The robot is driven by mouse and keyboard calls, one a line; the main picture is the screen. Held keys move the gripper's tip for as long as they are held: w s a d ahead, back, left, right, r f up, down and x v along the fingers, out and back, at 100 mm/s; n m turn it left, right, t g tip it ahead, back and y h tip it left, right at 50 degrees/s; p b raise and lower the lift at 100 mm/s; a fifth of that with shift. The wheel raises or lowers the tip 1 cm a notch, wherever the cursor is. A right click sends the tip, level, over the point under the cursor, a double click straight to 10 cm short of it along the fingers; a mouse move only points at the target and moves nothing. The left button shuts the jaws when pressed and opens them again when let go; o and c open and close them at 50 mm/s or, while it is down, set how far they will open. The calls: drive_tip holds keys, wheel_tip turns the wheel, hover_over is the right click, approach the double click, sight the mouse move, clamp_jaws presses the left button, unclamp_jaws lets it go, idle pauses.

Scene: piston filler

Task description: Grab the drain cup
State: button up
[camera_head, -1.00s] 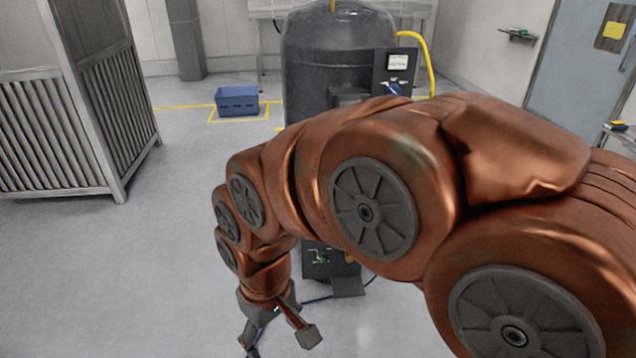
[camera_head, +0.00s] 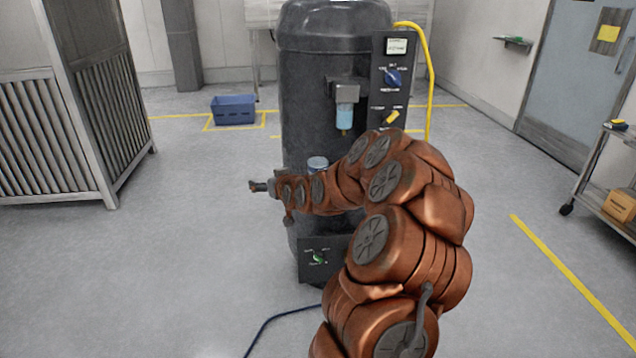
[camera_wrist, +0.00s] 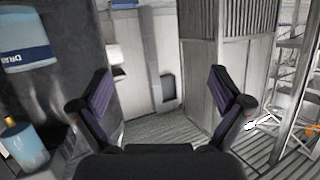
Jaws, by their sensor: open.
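The drain cup (camera_head: 317,164) is a blue and pale cylinder at the front of the dark tank, its lower part hidden behind my arm in the head view. In the wrist view, the drain cup (camera_wrist: 28,40) is at the upper left, cut by the edge, with part of a "DRAIN"-like label showing. My gripper (camera_head: 256,186) points left, past the tank's left side, in the head view. In the wrist view, my gripper (camera_wrist: 160,78) is open with nothing between its fingers. The cup is outside the left finger.
A blue-filled filter bowl (camera_head: 344,116) hangs above the cup on the tank (camera_head: 305,90); the bowl (camera_wrist: 24,142) also shows in the wrist view. A control panel (camera_head: 392,80) is at the right. A blue crate (camera_head: 234,112) lies behind. Floor left of the tank is clear.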

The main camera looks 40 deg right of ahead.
drive_tip(key=s+d+f+m+t+h+b, duration=0.1)
drive_tip(key=d+f+m+h, duration=0.15)
drive_tip(key=d, duration=0.75)
drive_tip(key=t+h+b, duration=0.1)
drive_tip(key=h, duration=0.3)
approach(316, 160)
drive_tip(key=shift+d+m+y, duration=0.25)
drive_tip(key=shift+d+m, duration=0.05)
drive_tip(key=shift+m, duration=0.05)
drive_tip(key=shift+a+p+x, duration=0.2)
drive_tip(key=shift+p+x, duration=0.1)
drive_tip(key=shift+x, duration=3.3)
drive_tip(key=c, duration=1.3)
drive_tip(key=shift+r, duration=0.15)
